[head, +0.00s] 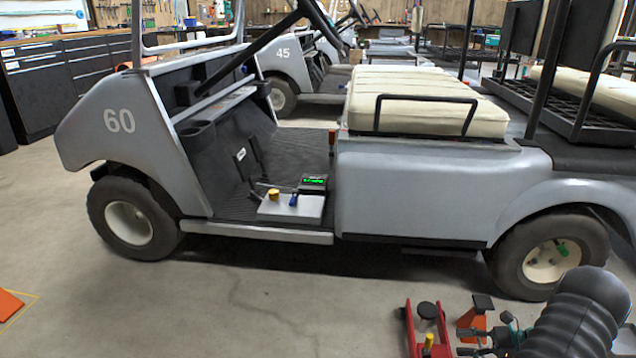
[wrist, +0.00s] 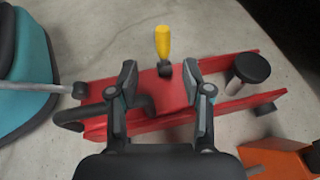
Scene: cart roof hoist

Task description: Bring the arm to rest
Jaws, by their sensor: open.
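My gripper (head: 490,336) is at the bottom right of the head view, low beside the cart's rear wheel. In the wrist view my gripper (wrist: 160,76) has its two fingers apart with nothing held between them. Below and beyond the fingers lies a red floor jack (wrist: 225,68) with a round black pad and an upright yellow handle (wrist: 163,42). The handle stands beyond the fingertips, and I see no clear contact. The red jack (head: 411,328) also shows in the head view, left of my gripper.
A grey cart (head: 420,195) numbered 60 stands across the view. On its floor sits a pale control box (head: 292,208) with a green-lit display. An orange stand (head: 474,321) is close to my gripper. An orange piece (head: 8,305) lies far left.

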